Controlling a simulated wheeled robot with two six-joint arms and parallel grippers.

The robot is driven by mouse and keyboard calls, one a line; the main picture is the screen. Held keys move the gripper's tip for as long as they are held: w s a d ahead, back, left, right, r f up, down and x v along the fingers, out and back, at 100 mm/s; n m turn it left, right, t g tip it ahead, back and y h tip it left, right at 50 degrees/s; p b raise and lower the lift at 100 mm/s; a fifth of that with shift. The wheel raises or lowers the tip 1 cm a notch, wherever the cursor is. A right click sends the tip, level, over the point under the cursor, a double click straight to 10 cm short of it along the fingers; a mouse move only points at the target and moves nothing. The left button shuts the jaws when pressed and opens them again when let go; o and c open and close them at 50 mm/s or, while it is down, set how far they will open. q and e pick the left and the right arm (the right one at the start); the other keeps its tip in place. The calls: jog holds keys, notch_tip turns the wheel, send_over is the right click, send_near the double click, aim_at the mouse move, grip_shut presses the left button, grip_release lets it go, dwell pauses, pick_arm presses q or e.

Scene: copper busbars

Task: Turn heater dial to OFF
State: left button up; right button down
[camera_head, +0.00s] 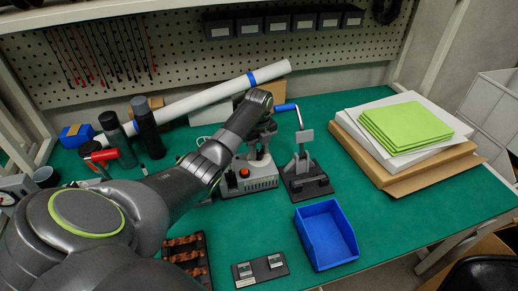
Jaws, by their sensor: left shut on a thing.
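A light grey box-shaped unit (262,182) with an orange-red round knob or lamp (244,173) on its front stands in the middle of the green bench; it appears to be the heater. My left arm reaches in from the left, and my left gripper (258,154) points down at the top of this unit. Its jaws are shut on a small part there, seemingly the dial, which the gripper hides. I cannot read the dial's setting. My right gripper is not in view.
A dark lever press (304,172) with a blue handle stands close right of the unit. A blue bin (326,234), a dark plate (260,270) and a tray of copper parts (188,258) lie in front. Green sheets (405,126) are stacked at right. Dark cylinders (147,127) stand at left.

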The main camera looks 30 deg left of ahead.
pick_arm(q)
jog(key=shift+r+n+p, duration=0.25)
jog(key=shift+n+p, duration=0.55)
jog(key=shift+p, duration=0.15)
jog(key=n+p, duration=0.2)
jog(key=shift+n, duration=0.3)
jog(key=n+p, duration=0.2)
jog(key=n, duration=0.1)
jog(key=shift+n+p, duration=0.3)
jog(key=n+p, duration=0.1)
jog(key=n, duration=0.2)
jog(key=shift+f+n+p, duration=0.1)
jog(key=shift+n+p, duration=0.2)
jog(key=n+p, duration=0.2)
jog(key=n, duration=0.4)
jog(key=n+p, duration=0.1)
jog(key=n, duration=0.5)
jog(key=shift+f, duration=0.1)
jog(key=o, duration=1)
jog(key=shift+c, duration=0.2)
